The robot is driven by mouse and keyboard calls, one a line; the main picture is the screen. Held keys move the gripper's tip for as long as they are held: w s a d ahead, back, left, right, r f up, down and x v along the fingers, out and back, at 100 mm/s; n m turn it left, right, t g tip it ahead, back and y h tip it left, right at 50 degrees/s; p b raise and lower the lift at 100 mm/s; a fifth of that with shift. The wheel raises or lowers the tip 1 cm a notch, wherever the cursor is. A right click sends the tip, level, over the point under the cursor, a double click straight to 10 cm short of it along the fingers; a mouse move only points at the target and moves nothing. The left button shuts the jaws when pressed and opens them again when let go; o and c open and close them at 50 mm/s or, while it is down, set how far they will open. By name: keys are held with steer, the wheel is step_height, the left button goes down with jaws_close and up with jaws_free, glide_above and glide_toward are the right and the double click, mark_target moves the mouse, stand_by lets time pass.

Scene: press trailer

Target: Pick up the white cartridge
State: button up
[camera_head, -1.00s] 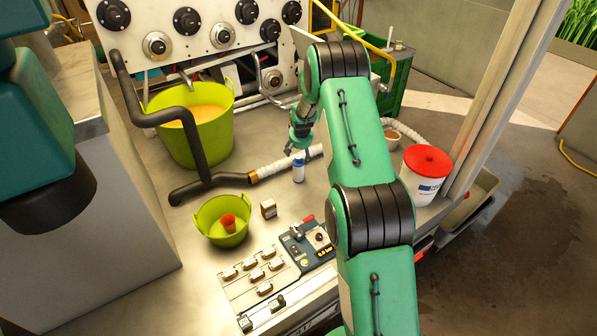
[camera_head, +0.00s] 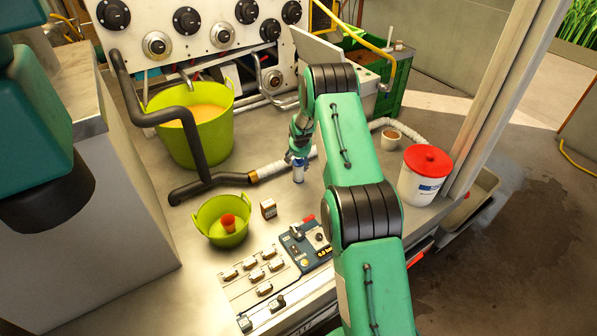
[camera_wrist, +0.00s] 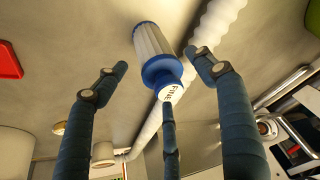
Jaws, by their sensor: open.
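The white cartridge (camera_wrist: 152,42) has a blue rim and a blue and white end with dark lettering. It stands upright on the worktop in the head view (camera_head: 298,172), where it looks small and white with a blue band. My gripper (camera_wrist: 155,85) has its fingers spread, with the cartridge showing between and beyond the fingertips in the wrist view. No finger visibly closes on it. In the head view my gripper (camera_head: 298,157) is right at the top of the cartridge; whether it touches cannot be told.
A white ribbed hose (camera_head: 268,170) runs close behind the cartridge. A white bucket with a red lid (camera_head: 425,175) stands right.

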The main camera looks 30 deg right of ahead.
steer(key=shift+f, duration=0.1)
steer(key=shift+x, duration=2.5)
steer(key=shift+a, duration=0.2)
steer(key=c, duration=1.3)
steer(key=shift+r, duration=0.75)
step_height(320, 180, up, 2)
steer(key=shift+r, duration=0.1)
steer(key=s+a, duration=0.3)
steer(key=s, duration=0.4)
steer(key=s+a+r, duration=0.1)
steer(key=s+a, duration=0.2)
steer(key=s, duration=0.4)
steer(key=shift+s+a, duration=0.2)
steer(key=shift+s, duration=0.1)
